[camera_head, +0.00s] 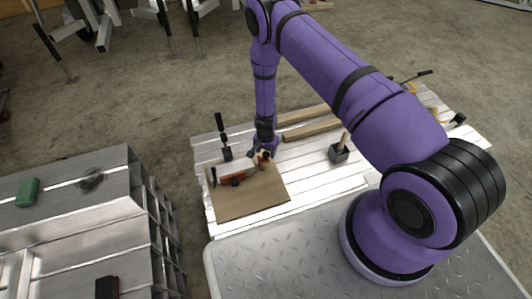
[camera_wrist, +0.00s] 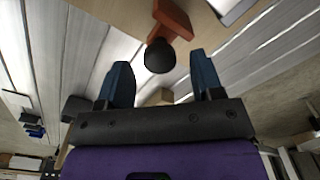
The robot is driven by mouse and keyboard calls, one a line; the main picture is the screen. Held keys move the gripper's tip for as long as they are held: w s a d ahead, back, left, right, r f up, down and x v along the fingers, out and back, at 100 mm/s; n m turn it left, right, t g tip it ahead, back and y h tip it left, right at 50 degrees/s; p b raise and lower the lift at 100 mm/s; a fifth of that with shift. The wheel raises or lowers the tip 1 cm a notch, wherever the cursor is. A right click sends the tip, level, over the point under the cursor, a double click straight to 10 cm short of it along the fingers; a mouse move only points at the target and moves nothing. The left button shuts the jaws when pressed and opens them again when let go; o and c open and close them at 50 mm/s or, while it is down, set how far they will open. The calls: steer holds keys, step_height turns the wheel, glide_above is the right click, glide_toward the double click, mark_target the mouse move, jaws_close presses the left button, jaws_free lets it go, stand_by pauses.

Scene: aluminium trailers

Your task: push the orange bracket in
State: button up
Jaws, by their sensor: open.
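An orange bracket (camera_wrist: 173,18) with a round black knob (camera_wrist: 160,57) on its end shows at the top of the wrist view. In the head view, an orange clamp-like tool (camera_head: 236,177) lies on a brown board (camera_head: 245,205), and an orange part of it shows close to my gripper (camera_head: 264,154). In the wrist view my gripper (camera_wrist: 162,78) has its two blue fingers spread wide. The black knob appears between and just beyond the fingertips. Nothing is held. I cannot tell whether a finger touches the bracket. My wrist hides part of this area in the head view.
The board lies on a white slatted table (camera_head: 310,180). A black-handled clamp (camera_head: 223,137) stands at its back left and a dark block-headed tool (camera_head: 339,152) to the right. Wooden strips (camera_head: 310,130) lie behind. A metal trailer box (camera_head: 100,205) is at left.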

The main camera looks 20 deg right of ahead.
steer(key=shift+f, duration=0.7)
steer(key=shift+c, duration=0.4)
jaws_close()
steer(key=shift+a, duration=2.55)
steer(key=shift+o, duration=0.4)
jaws_free()
steer(key=shift+r, duration=0.1)
step_height(320, 180, up, 11)
